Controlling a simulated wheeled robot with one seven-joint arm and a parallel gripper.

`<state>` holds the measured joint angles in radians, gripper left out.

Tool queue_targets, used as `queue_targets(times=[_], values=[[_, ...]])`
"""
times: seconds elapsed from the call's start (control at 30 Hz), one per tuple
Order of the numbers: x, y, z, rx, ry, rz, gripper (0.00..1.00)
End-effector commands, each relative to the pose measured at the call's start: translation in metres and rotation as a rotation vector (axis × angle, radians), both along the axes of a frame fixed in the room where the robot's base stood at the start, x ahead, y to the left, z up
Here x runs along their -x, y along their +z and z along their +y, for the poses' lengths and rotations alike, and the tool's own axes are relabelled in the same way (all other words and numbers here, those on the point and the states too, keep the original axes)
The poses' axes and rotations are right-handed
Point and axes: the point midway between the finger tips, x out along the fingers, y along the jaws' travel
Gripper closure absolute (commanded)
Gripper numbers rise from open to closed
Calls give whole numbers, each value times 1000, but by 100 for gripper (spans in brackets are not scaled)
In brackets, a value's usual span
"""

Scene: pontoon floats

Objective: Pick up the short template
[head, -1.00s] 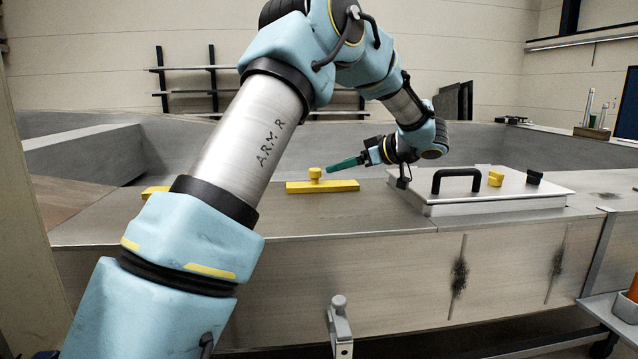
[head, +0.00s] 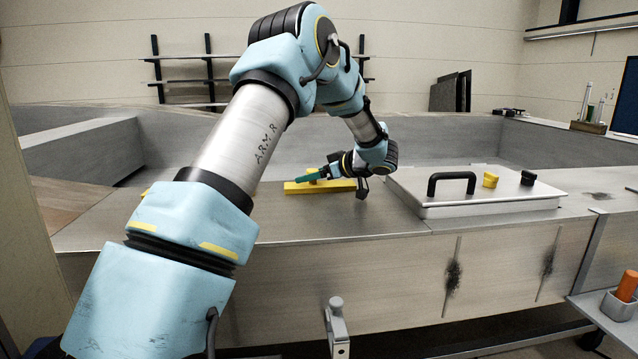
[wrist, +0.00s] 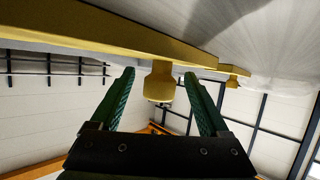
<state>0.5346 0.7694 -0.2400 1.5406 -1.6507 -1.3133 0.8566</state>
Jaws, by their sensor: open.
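A yellow bar-shaped template (head: 340,186) with a round knob on top lies flat on the metal deck. In the head view my gripper (head: 302,178) is over it, its green fingers in front of the knob. In the wrist view the template (wrist: 100,33) crosses the top and its knob (wrist: 158,84) appears between the spread fingertips of my gripper (wrist: 160,76). The fingers are open and do not hold the knob. A second yellow template (wrist: 235,69) with a knob lies beyond; my arm mostly hides it in the head view. I cannot tell which is shorter.
A pale hatch cover (head: 480,205) with a black handle (head: 452,180) and two knobs lies right of the template. The deck between template and front edge is clear.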

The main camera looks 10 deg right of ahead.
Motion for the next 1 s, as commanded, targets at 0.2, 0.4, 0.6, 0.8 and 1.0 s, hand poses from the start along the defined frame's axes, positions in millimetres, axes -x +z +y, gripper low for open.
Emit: queue_targets(times=[0.2,0.4,0.6,0.8,1.0], values=[[0,0,0,0,0,0,32],[0,0,0,0,1,0,55],[0,0,0,0,1,0,77],[1,0,0,0,1,0,100],[0,0,0,0,1,-1,100]])
